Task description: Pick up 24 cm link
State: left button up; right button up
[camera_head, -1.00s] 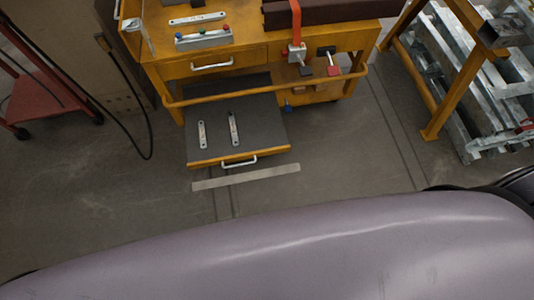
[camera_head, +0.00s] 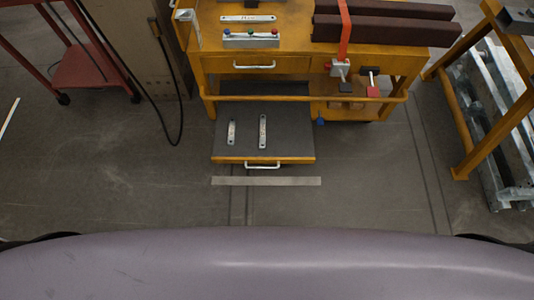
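Three pale metal links show. A shorter link (camera_head: 231,132) and a longer link (camera_head: 263,131) lie side by side on the dark liner of the open lower drawer (camera_head: 290,145). Another link (camera_head: 248,18) lies crosswise on top of the orange workbench (camera_head: 290,50). Their markings are too small to read, so I cannot tell which is the 24 cm one. Neither of my grippers is in view.
A grey block (camera_head: 251,40) with coloured knobs and dark beams (camera_head: 390,28) sit on the bench. A flat pale strip (camera_head: 266,181) lies on the floor before the drawer. A red cart (camera_head: 88,68) stands left, an orange rack (camera_head: 467,130) right.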

aim_at(241, 19)
jog(key=i+j, duration=0.15)
jog(key=j, duration=0.2)
jog(key=i+j+z, duration=0.15)
jog(key=j, duration=0.2)
jog(key=i+j, duration=0.1)
jog(key=j, duration=0.25)
jog(key=i+j+z, duration=0.1)
jog(key=j, duration=0.3)
